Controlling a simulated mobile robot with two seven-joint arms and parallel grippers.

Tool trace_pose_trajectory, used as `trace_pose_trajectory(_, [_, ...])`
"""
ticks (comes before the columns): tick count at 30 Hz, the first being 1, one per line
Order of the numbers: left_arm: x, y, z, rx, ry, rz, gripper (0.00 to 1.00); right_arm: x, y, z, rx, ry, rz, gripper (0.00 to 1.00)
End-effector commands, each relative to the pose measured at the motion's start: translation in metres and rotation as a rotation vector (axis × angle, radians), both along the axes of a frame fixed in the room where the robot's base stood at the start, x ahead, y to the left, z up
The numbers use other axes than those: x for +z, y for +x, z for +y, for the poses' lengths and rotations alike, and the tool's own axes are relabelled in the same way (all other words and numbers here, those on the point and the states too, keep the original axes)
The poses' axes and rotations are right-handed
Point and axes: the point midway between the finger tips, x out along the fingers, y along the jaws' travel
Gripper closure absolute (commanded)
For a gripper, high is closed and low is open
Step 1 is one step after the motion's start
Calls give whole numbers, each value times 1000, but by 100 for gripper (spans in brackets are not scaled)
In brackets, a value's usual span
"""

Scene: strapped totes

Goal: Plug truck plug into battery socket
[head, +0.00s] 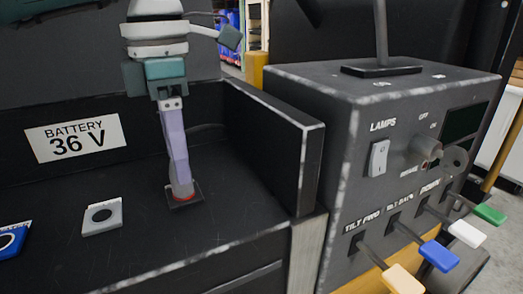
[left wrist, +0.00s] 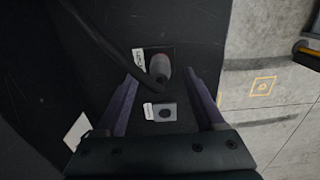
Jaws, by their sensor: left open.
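The plug (head: 182,190), grey with a reddish part, stands on a dark square plate (head: 199,200) in the battery top. It also shows in the left wrist view (left wrist: 159,68), with a dark cable near it. Whether it is fully seated I cannot tell. My left gripper (head: 178,178) points down over it, with its purple fingers open on either side of the plug in the left wrist view (left wrist: 160,76). The fingers hide part of the plug in the head view. A grey socket plate (head: 102,227) with a dark round hole lies to the left. My right gripper is not in view.
A blue socket plate (head: 10,243) lies farther left. A "BATTERY 36 V" label (head: 75,138) is on the back wall. A raised black wall (head: 290,150) stands right of the plug, then a grey control box (head: 340,130) with coloured levers (head: 405,278).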

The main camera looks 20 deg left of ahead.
Motion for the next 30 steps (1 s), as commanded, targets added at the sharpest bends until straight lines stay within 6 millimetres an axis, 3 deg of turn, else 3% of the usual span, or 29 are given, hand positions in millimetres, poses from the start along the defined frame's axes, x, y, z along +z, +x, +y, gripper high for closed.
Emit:
trace_pose_trajectory(6, [41, 0, 0, 0, 1, -3, 29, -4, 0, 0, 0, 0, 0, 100])
trace_pose_trajectory(11, [58, 0, 0, 1, -1, -2, 29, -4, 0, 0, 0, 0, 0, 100])
trace_pose_trajectory(30, [62, 0, 0, 0, 0, 1, 29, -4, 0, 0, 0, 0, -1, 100])
